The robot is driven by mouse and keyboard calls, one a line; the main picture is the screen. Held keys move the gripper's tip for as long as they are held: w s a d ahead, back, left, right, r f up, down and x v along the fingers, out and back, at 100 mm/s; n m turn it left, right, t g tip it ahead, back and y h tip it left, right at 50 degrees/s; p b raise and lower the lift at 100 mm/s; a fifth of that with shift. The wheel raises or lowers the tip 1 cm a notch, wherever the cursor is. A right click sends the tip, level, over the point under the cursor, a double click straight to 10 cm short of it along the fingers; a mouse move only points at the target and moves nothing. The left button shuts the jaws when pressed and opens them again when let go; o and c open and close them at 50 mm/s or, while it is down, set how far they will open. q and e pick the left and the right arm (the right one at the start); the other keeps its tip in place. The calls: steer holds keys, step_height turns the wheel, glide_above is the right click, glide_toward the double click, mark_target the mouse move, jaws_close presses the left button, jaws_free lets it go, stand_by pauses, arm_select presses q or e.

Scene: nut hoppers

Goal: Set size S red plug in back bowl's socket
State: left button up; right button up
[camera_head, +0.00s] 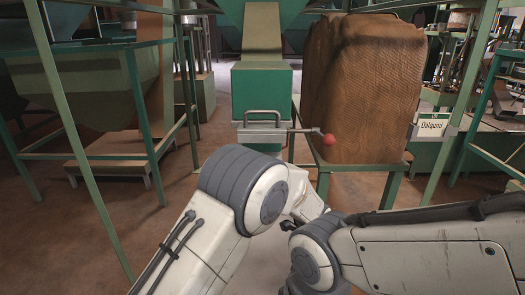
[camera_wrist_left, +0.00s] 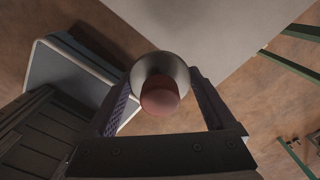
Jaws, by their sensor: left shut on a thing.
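In the left wrist view my left gripper (camera_wrist_left: 160,88) has its two dark fingers on either side of a small round piece, the red plug (camera_wrist_left: 160,97). The plug has a dull red end facing the camera and a grey, ring-like part (camera_wrist_left: 160,62) around or behind it. The fingers touch its sides. Its size mark cannot be read. In the head view my arm links hide the left gripper and the plug. I cannot make out the right gripper. No bowl or socket can be made out in either view.
A green box chute (camera_head: 261,92) with a metal handle and a red-knobbed lever (camera_head: 328,140) stands ahead. A large brown sack-like block (camera_head: 362,90) rests on a green frame to its right. A pale flat surface (camera_wrist_left: 215,30) and a grey-rimmed panel (camera_wrist_left: 70,85) lie beyond the left gripper.

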arm_select(q)
steer(key=w+a+n, duration=0.3)
steer(key=a+n, duration=2.4)
steer(key=a, duration=0.3)
steer(key=s+r+p, duration=0.4)
steer(key=r+p, duration=0.6)
steer(key=p, duration=0.2)
steer(key=s+r+p, duration=0.4)
steer(key=r+p, duration=0.7)
steer(key=p, duration=0.2)
steer(key=shift+r, duration=0.25)
steer(key=shift+d, duration=0.1)
